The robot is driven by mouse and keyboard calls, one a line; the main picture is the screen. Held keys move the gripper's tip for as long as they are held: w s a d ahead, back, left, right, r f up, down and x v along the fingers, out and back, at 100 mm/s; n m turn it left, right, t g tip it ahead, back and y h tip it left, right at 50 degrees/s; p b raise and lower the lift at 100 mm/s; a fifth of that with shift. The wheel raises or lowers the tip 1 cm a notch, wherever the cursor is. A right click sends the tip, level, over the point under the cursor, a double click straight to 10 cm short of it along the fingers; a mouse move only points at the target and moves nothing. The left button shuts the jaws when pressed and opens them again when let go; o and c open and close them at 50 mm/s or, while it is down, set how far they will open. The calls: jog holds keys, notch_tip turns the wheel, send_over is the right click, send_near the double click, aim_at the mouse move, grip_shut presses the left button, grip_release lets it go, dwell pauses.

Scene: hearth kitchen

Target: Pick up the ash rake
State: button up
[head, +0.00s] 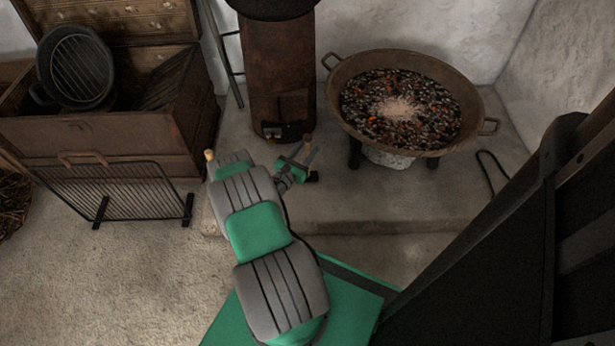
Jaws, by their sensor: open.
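My gripper (311,166) is in the middle of the head view, low over the stone hearth in front of the rusty stove. Its jaws are open. Another pale wooden end (209,154) sticks out left of my arm. Whatever it joins is hidden behind the arm. No rake head is clearly visible.
The rusty stove (282,75) stands behind the gripper. A wide pan of embers (345,112) on legs stands to the right, with a thin black hooked rod (490,168) beyond it. A fire screen (130,188) and wooden chest (100,140) are at left. The front hearth is clear.

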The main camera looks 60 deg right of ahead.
jog(key=d+b, duration=0.1)
jog(key=d, duration=0.3)
jog(key=shift+s+f, duration=0.1)
jog(key=shift+s, duration=0.05)
jog(key=shift+c, duration=0.2)
grip_shut()
